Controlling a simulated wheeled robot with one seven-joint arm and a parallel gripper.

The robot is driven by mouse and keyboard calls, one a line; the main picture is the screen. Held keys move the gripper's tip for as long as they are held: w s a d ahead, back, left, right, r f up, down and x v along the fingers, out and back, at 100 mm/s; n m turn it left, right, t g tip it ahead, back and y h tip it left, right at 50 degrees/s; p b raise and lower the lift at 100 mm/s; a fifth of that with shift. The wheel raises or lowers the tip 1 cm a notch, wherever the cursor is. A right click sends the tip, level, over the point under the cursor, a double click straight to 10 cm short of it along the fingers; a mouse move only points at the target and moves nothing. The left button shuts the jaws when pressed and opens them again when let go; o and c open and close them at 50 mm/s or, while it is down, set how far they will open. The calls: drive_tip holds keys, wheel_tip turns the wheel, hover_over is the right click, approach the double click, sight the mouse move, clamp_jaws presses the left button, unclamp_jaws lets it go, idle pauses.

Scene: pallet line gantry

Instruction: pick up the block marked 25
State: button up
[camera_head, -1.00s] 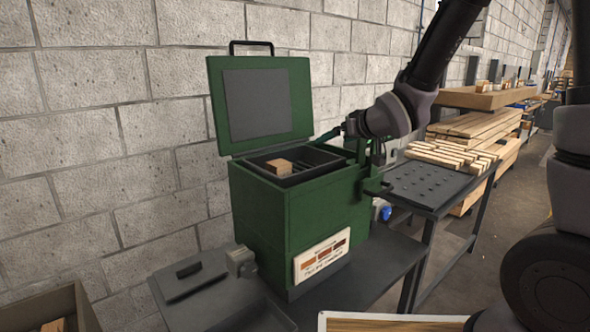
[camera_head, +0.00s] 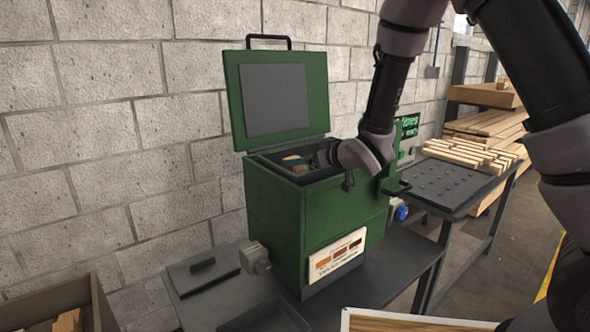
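A small wooden block (camera_head: 301,169) sits inside the open green box (camera_head: 275,215), near its left inner side. No number can be read on it from here. My gripper (camera_head: 305,160) reaches into the top of the box from the right, at or very near the block. The wrist and the box rim hide most of the fingers, so I cannot tell whether they are open or closed on the block.
The box's lid (camera_head: 278,98) stands open at the back. A dark perforated table (camera_head: 450,185) with several wooden strips (camera_head: 470,152) is to the right. A bin (camera_head: 98,305) with wood pieces is at the lower left.

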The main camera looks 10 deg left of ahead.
drive_tip(key=shift+x, duration=1.5)
drive_tip(key=c, duration=1.5)
